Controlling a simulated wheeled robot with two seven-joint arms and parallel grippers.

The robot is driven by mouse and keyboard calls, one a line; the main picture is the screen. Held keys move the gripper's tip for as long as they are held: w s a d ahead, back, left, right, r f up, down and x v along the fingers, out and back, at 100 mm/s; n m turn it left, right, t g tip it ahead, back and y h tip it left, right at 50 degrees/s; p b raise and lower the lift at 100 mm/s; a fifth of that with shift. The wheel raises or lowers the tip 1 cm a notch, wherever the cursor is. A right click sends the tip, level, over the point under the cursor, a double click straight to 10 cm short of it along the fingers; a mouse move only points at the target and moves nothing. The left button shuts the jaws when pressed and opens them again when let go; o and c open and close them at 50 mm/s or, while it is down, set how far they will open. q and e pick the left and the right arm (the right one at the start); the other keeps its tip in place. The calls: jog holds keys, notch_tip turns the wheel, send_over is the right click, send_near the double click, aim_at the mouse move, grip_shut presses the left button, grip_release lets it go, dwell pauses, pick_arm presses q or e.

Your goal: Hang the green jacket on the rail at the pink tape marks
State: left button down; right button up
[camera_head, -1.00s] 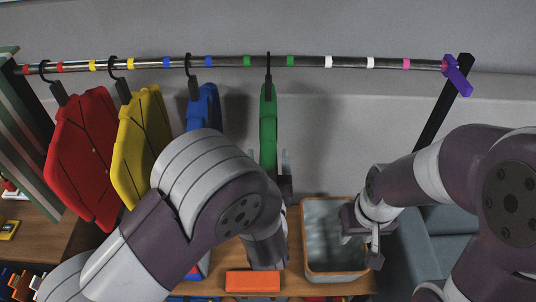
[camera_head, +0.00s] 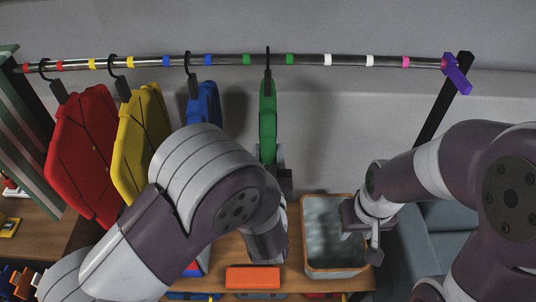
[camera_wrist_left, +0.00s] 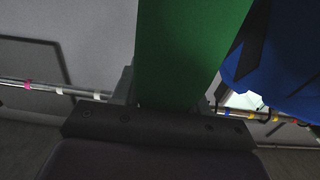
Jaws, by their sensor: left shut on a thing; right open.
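The green jacket (camera_head: 267,118) is seen edge-on in the head view, upright, with its black hanger hook (camera_head: 268,68) at the rail between the two green tape marks. My left gripper (camera_head: 277,165) is shut on the green jacket near its lower part. In the left wrist view the green jacket (camera_wrist_left: 190,50) rises from between the jaws. The rail (camera_head: 225,60) carries coloured tape marks; a pink mark (camera_head: 406,62) is near its right end. It also shows in the left wrist view (camera_wrist_left: 27,86). My right gripper (camera_head: 372,245) is open and empty beside the grey bin.
A blue jacket (camera_head: 205,105), a yellow jacket (camera_head: 140,135) and a red jacket (camera_head: 82,150) hang to the left of the green one. A purple end piece (camera_head: 457,77) closes the rail at right. A grey bin (camera_head: 326,209) and an orange block (camera_head: 252,278) are below. The rail right of the green jacket is clear.

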pick_arm(q)
jog(key=shift+f+b, duration=0.35)
jog(key=shift+b, duration=0.1)
jog(key=c, duration=0.8)
grip_release()
jog(key=o, duration=0.3)
jog(key=shift+f, duration=0.1)
jog(key=s+b, duration=0.3)
jog(key=s, duration=0.9)
jog(key=shift+s, duration=0.4)
